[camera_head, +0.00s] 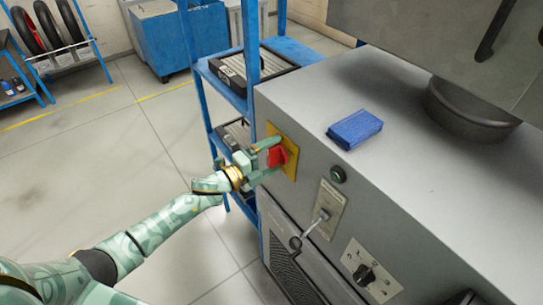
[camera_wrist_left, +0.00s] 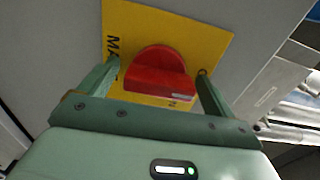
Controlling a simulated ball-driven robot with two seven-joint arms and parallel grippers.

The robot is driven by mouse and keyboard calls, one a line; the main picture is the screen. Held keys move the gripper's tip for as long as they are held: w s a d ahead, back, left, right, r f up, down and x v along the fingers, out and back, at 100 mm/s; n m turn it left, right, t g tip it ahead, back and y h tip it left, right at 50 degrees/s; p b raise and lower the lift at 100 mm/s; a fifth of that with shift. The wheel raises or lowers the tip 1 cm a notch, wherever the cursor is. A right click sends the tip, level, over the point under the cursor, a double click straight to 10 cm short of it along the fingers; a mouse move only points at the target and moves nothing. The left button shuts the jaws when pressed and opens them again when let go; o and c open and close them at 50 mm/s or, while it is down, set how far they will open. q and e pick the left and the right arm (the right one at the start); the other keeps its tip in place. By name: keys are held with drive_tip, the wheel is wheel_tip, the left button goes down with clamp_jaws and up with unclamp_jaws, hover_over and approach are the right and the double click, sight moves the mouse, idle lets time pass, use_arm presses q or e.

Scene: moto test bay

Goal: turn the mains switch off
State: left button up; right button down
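The mains switch is a red rotary handle (camera_head: 277,156) on a yellow plate (camera_head: 290,172) at the far left of the grey cabinet's front. In the left wrist view, the red handle (camera_wrist_left: 158,75) lies between my fingers, its bar running across the picture. The yellow plate (camera_wrist_left: 215,42) behind it shows the letters "MA". My left gripper (camera_head: 270,159) is open, one finger on each side of the handle. In the wrist view, narrow gaps show between the fingers (camera_wrist_left: 158,72) and the handle. My right gripper is not in view.
A blue block (camera_head: 355,129) lies on top, near a dark round pan (camera_head: 470,108). A blue shelf rack (camera_head: 230,80) stands close behind my left gripper.

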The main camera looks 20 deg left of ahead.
use_arm(q)
drive_tip(key=b+v, duration=0.3)
drive_tip(key=v, duration=1.3)
drive_tip(key=shift+a, duration=0.15)
drive_tip(key=shift+s+f, duration=0.1)
